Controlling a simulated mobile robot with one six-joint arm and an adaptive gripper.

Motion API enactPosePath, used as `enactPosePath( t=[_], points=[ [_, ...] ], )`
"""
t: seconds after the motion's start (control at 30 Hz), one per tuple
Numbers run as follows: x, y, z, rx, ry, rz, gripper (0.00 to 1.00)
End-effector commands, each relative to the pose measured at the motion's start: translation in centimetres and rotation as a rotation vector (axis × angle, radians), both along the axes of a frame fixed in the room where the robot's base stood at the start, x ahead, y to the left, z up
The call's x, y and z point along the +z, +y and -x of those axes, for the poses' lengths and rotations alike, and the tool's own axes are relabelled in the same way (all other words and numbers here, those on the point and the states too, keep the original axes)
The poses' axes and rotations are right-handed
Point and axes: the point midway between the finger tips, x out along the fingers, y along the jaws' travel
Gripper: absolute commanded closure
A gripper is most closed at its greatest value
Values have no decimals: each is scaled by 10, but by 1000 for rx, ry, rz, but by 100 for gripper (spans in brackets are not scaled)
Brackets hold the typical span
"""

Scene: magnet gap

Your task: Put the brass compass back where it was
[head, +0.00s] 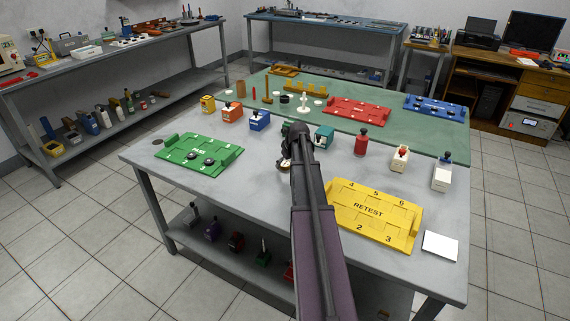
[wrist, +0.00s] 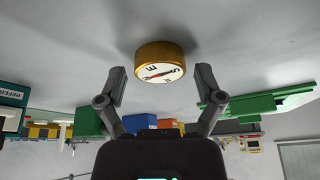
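The brass compass (wrist: 160,52) is a short round brass case with a white dial, a red needle and letters. In the wrist view, which looks upside down, it rests on the grey tabletop just ahead of my gripper (wrist: 161,80). My gripper is open, one finger on each side of the compass, with gaps on both sides and no contact visible. In the head view my gripper (head: 293,145) is low over the middle of the grey table (head: 240,210). My arm hides most of the compass there; only a small brass-coloured bit shows beside it.
A green tray (head: 190,165) with dark round items lies left. A yellow RETEST tray (head: 375,213) lies empty at right, with a white card (head: 440,246) near it. Behind stand orange (head: 232,113), blue (head: 259,121) and teal (head: 323,136) blocks, and a red bottle-like item (head: 361,143).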

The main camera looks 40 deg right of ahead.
Motion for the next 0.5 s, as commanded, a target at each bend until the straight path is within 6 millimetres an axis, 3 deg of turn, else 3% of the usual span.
enactPosePath(
  t=[0.5],
  points=[
    [2,0,0,0,0,0,3]
  ],
)
